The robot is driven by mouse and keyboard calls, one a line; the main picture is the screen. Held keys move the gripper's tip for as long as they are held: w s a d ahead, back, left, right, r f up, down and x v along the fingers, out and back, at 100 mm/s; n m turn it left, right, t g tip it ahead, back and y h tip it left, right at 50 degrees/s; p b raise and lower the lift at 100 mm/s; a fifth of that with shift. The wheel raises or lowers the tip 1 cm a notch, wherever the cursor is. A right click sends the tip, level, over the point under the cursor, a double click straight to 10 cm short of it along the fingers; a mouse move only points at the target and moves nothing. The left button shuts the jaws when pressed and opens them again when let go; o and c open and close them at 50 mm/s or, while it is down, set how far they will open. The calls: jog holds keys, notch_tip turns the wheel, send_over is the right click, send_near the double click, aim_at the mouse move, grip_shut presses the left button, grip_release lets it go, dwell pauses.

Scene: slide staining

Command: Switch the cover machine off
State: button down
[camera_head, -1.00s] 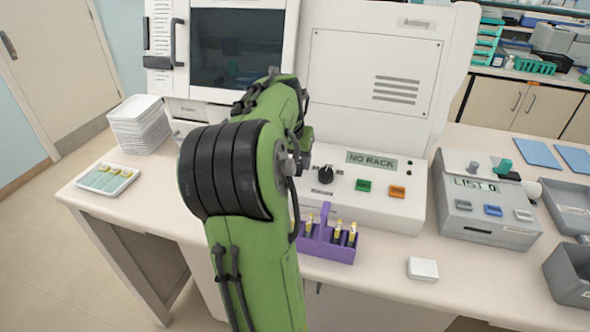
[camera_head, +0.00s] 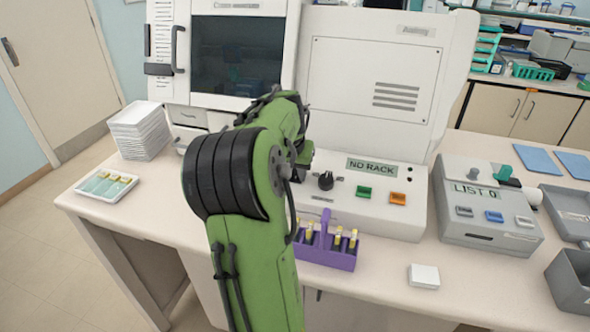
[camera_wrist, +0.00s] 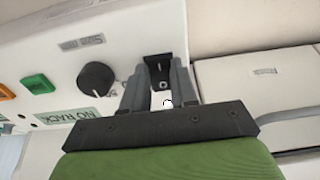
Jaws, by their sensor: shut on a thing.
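The white machine (camera_head: 375,205) with a lit NO RACK display (camera_head: 371,165) stands in the middle of the bench. Its front panel has a black knob (camera_head: 326,181), a green button (camera_head: 364,192) and an orange button (camera_head: 398,198). In the wrist view, my gripper (camera_wrist: 160,78) is at the panel beside the knob (camera_wrist: 96,78), shut on a small black part (camera_wrist: 158,66) that looks like a switch. The fingers partly hide this part, so its position cannot be told. My arm hides most of this spot in the head view.
A purple rack (camera_head: 325,252) with yellow-topped pieces stands in front of the machine, close to my arm. A small white box (camera_head: 424,276) lies to its right. A grey device reading LIST 0 (camera_head: 487,210) stands at right. White trays (camera_head: 139,130) are stacked at left.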

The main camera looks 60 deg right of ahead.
jog(key=r+y+p, duration=0.1)
jog(key=p, duration=0.3)
jog(key=shift+d+p, duration=0.2)
jog(key=shift+p, duration=0.2)
jog(key=y+p, duration=0.1)
jog(key=p, duration=0.1)
jog(key=shift+d+p, duration=0.1)
jog(key=shift+p, duration=0.3)
jog(key=shift+d+f+y+p, duration=0.15)
jog(key=shift+y+p, duration=0.25)
jog(key=shift+p, duration=0.6)
jog(key=shift+w+f, duration=0.1)
jog(key=c, duration=0.9)
grip_release()
jog(key=r+p, duration=0.1)
jog(key=r, duration=0.4)
jog(key=a+r+p, duration=0.1)
jog(key=r, duration=0.4)
jog(key=a+r+p, duration=0.1)
jog(key=r, duration=0.4)
jog(key=shift+s+a+r+p, duration=0.15)
jog(key=shift+s+r+p, duration=0.05)
jog(key=shift+r+p, duration=0.1)
